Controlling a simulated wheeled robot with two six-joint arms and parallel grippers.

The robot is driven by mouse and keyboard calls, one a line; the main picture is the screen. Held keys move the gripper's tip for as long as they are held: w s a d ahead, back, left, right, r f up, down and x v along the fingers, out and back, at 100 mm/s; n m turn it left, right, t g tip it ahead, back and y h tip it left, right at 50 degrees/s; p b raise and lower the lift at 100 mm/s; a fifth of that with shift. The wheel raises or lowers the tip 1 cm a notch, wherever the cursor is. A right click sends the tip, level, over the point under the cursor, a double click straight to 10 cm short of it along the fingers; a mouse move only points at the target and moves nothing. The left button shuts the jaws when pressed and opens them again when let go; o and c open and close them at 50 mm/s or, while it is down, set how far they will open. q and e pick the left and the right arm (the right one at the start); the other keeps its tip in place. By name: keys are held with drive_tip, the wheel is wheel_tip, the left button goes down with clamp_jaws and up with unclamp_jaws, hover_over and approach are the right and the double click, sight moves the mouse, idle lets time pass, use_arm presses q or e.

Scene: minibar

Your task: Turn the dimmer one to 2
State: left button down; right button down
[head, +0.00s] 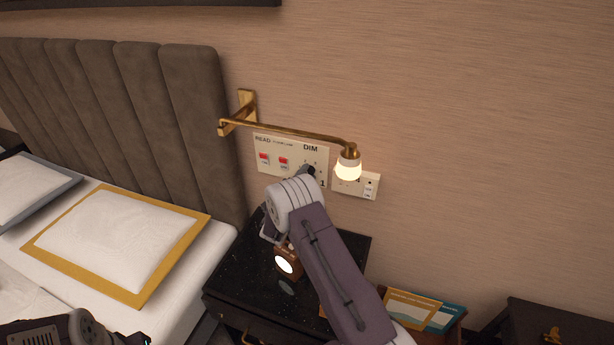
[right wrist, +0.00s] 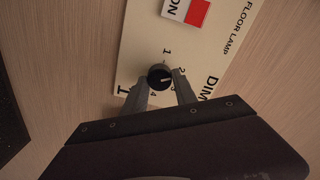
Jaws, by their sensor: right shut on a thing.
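The dimmer knob (right wrist: 159,77) is a small black round dial on a cream wall panel (head: 265,148), under the word DIM and marked with numbers around it. My right gripper (right wrist: 159,93) is shut on the knob, one finger on each side. In the head view my right gripper (head: 309,172) reaches the panel and hides most of the knob. A light mark on the knob points to the right in the right wrist view, on the side of the 2; its exact setting is hard to read. Part of my left arm shows at the bottom left; its fingers cannot be made out.
A lit brass wall lamp (head: 348,165) hangs close to the right of the gripper.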

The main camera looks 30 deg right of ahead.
drive_tip(key=c, duration=1)
unclamp_jaws()
drive_tip(key=p+v, duration=0.1)
drive_tip(key=v, duration=0.8)
